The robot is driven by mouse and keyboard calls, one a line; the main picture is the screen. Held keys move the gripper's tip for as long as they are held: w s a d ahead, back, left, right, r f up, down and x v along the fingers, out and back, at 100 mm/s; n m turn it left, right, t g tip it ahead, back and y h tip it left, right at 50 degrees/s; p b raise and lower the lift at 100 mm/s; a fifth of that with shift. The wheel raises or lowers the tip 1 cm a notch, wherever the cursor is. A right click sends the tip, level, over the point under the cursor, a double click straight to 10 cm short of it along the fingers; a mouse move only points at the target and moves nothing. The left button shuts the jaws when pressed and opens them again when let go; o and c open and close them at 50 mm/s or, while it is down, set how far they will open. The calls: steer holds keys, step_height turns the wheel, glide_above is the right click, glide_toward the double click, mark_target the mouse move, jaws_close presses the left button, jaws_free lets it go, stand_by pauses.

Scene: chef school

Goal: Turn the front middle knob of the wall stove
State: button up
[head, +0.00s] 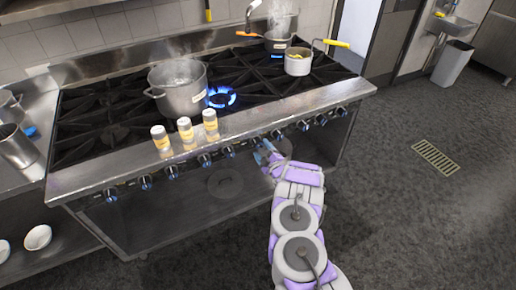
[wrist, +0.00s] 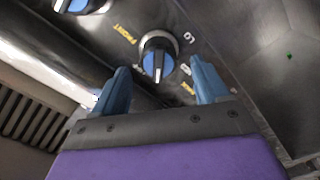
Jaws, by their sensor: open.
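The wall stove (head: 120,181) stands against the tiled wall with a row of blue-faced knobs along its front edge. In the wrist view a knob (wrist: 158,58) with a blue face and pale pointer line sits just ahead of my gripper (wrist: 160,88). The word "FRONT" is printed beside it. My gripper's two blue fingers are apart, one on each side below the knob, and nothing is between them. In the head view my gripper (head: 263,150) is at the stove's front panel, right of the middle, and partly hides the knobs there.
A second knob (wrist: 80,5) shows at the wrist view's top left. A steaming pot (head: 180,90) stands on the stove near a lit blue burner (head: 221,97). Several yellow-labelled shakers, including one (head: 185,131), stand on the front ledge.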

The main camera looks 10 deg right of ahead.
mark_target(259, 147)
steer(key=shift+b+x, duration=0.5)
steer(key=shift+x, duration=1.55)
steer(key=shift+c, duration=0.4)
steer(key=c, duration=0.9)
